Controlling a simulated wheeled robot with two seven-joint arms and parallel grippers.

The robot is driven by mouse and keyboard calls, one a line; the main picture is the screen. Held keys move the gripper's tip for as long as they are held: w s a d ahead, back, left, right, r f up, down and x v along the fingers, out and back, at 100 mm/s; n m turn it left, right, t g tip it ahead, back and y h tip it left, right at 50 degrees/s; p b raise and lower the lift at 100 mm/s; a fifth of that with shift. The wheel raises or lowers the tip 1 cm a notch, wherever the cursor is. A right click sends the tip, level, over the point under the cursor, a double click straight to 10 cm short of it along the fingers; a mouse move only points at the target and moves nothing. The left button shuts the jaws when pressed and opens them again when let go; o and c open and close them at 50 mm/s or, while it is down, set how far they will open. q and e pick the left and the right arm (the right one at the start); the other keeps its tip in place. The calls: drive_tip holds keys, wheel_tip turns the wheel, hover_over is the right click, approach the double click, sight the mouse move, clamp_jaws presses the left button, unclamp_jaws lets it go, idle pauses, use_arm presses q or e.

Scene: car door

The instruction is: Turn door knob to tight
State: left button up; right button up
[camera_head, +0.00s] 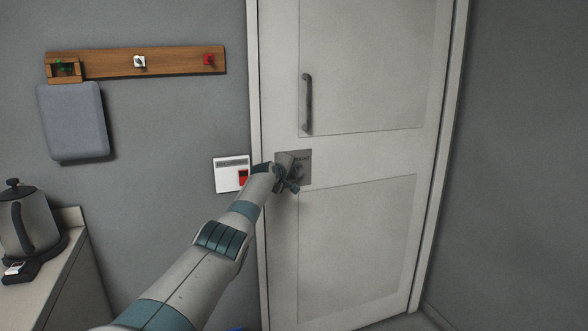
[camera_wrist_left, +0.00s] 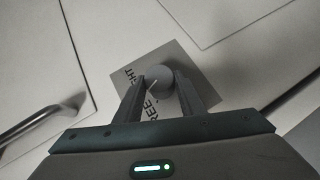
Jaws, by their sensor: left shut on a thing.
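The door knob (camera_wrist_left: 160,78) is a round grey knob on a grey square plate (camera_wrist_left: 190,62) with dark lettering; the letters "GHT" and "REE" show in the left wrist view. The plate (camera_head: 306,172) sits on the white door (camera_head: 365,160) near its left edge, below the handle. My left gripper (camera_head: 291,173) is at the plate and hides most of the knob in the head view. In the left wrist view its two fingers (camera_wrist_left: 160,97) are shut on the knob, one on each side. A pale mark on the knob is partly visible. My right gripper is not in view.
A vertical dark handle (camera_head: 307,103) stands out from the door above the plate. A white box with a red switch (camera_head: 230,175) is on the wall left of the frame. A wooden hook rail (camera_head: 160,62) is higher up. A kettle (camera_head: 27,220) stands on the counter at left.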

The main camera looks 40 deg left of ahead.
use_arm(q)
drive_tip(key=shift+r+p, duration=0.1)
drive_tip(key=shift+p, duration=0.25)
drive_tip(key=shift+w+m+g+p, duration=0.1)
drive_tip(key=shift+m+g+p, duration=0.4)
drive_tip(key=shift+g+p, duration=0.2)
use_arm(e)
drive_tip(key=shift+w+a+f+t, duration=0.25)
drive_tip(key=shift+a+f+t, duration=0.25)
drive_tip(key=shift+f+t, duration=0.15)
use_arm(q)
drive_tip(key=shift+y, duration=0.3)
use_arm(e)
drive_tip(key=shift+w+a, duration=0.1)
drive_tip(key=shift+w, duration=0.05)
use_arm(q)
drive_tip(key=o, duration=1)
drive_tip(key=shift+o, duration=0.2)
drive_tip(key=shift+r, duration=0.1)
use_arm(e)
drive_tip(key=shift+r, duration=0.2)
